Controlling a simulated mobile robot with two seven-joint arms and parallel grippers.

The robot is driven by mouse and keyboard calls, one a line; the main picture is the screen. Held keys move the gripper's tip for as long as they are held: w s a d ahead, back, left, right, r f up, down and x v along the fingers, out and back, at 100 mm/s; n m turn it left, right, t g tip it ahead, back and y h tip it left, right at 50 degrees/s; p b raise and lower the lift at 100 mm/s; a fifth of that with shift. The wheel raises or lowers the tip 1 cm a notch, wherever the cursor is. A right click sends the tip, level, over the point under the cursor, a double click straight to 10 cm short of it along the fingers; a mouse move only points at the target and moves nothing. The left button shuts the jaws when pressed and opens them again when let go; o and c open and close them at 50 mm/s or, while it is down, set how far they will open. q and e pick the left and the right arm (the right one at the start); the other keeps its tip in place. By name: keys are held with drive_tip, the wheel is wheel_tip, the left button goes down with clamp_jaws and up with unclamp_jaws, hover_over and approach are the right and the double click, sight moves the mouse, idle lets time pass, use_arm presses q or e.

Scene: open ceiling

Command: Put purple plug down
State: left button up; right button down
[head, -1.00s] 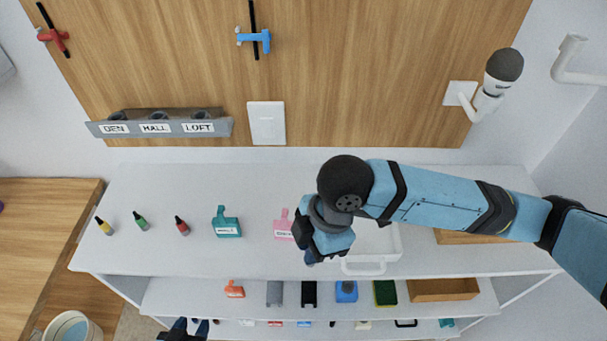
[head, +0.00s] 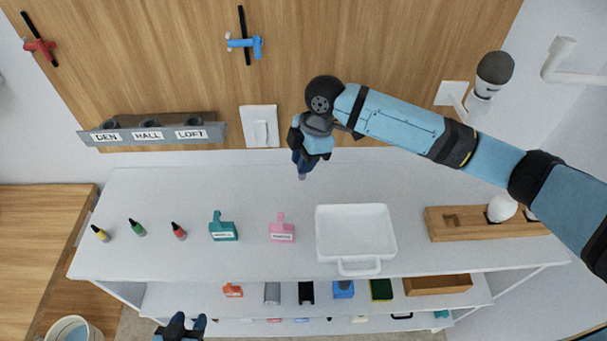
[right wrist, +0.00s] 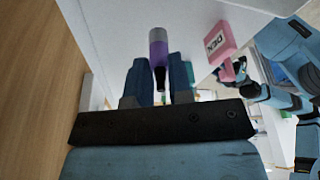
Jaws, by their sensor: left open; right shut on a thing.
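My right gripper (head: 303,168) is shut on the purple plug and holds it above the back part of the white shelf top, in front of the wooden wall. Only a small purple tip of the plug (head: 302,177) shows below the fingers in the head view. In the right wrist view the plug (right wrist: 158,45) is between the two fingers, with a purple body, a pale end and a dark end toward the gripper. My left gripper (head: 188,325) is open and empty at the bottom edge of the head view, in front of the lower shelves.
Yellow (head: 100,234), green (head: 137,228) and red (head: 179,232) plugs stand at the left of the top. Teal (head: 223,228) and pink (head: 282,230) labelled pieces and a white tray (head: 357,265) stand rightward. A grey socket rack (head: 150,134) is on the wall. Free room lies behind them.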

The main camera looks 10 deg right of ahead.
sight(304, 178)
wheel_tip(304, 178, down, 4)
drive_tip(key=shift+f+p, duration=0.1)
drive_tip(key=shift+p, duration=0.2)
wheel_tip(304, 178, down, 2)
drive_tip(key=shift+w+f+p, duration=0.15)
drive_tip(key=shift+p, duration=0.2)
drive_tip(key=shift+w+f, duration=0.15)
drive_tip(key=shift+f, duration=0.1)
drive_tip(key=shift+f, duration=0.1)
drive_tip(key=shift+f, duration=0.15)
drive_tip(key=c, duration=1)
unclamp_jaws()
drive_tip(key=shift+c, duration=0.2)
